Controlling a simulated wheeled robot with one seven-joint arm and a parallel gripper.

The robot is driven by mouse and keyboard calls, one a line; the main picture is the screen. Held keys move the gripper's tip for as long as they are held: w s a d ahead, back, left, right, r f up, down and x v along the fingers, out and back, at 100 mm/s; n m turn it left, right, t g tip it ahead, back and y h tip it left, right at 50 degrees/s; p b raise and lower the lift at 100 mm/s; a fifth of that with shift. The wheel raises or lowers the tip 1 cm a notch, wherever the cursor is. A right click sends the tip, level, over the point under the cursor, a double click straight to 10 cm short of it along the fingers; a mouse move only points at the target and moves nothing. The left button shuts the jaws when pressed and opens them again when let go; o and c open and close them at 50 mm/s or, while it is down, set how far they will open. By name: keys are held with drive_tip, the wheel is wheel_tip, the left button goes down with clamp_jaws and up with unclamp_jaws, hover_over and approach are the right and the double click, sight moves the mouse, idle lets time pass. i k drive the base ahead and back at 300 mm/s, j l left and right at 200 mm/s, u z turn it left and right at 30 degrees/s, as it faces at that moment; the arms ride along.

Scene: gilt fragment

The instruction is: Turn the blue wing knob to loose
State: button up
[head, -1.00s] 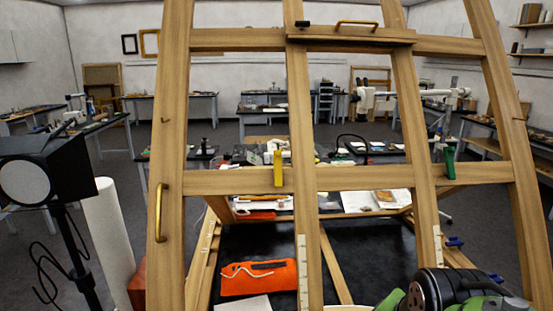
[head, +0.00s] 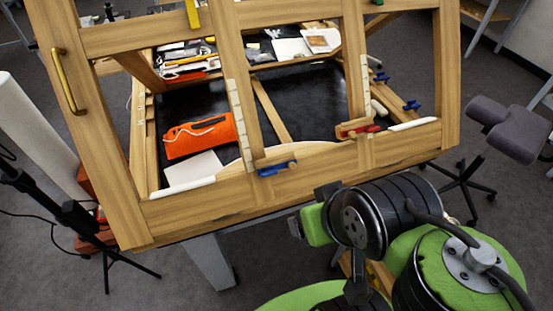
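A blue wing knob (head: 277,168) sits on the lower rail of the wooden easel frame (head: 330,179), at the foot of the middle upright, in the head view. Its wings lie roughly along the rail, tilted up slightly to the right. A red wing knob (head: 358,131) is farther right, at the foot of the right upright. My green and black arm is folded at the lower right, below and right of the blue knob and apart from it. I cannot make out gripper fingers clearly among its parts, so their opening does not show.
Two more blue knobs (head: 412,105) are behind the frame at right. An orange pouch (head: 199,135) lies on the black surface behind the frame. A white roll (head: 38,130) and a black stand are at left.

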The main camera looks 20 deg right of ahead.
sight(267, 173)
drive_tip(key=j, duration=0.8)
drive_tip(key=k+j, duration=0.1)
drive_tip(key=j, duration=0.65)
